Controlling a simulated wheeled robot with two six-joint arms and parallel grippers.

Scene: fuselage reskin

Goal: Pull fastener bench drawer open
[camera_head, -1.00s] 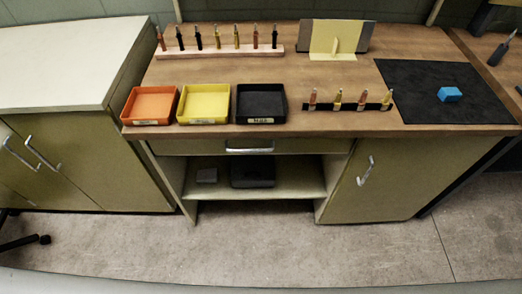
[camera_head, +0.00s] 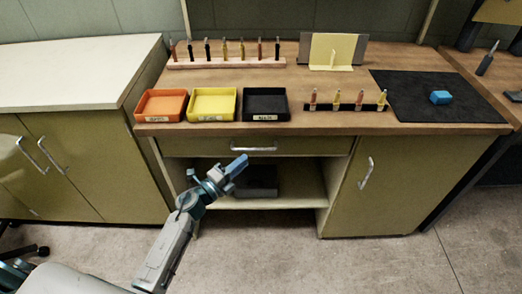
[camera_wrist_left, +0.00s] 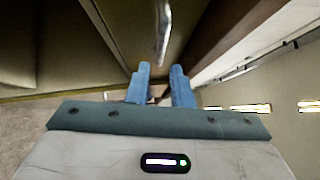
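The fastener bench drawer (camera_head: 300,147) is a wide olive panel under the bench top, flush with the bench front. Its silver bar handle (camera_head: 254,149) is at its middle and also shows in the left wrist view (camera_wrist_left: 163,32). My left gripper (camera_head: 238,166) is just below and left of the handle in the head view. In the left wrist view its two blue fingers (camera_wrist_left: 160,85) are apart with a gap between them, and the handle lies beyond the tips, not touched. My right gripper is in neither view.
Orange (camera_head: 160,104), yellow (camera_head: 212,103) and black (camera_head: 265,103) bins stand near the bench front edge above the drawer. An open shelf (camera_head: 300,195) lies below it. A cupboard door (camera_head: 385,190) is at right. The floor in front is clear.

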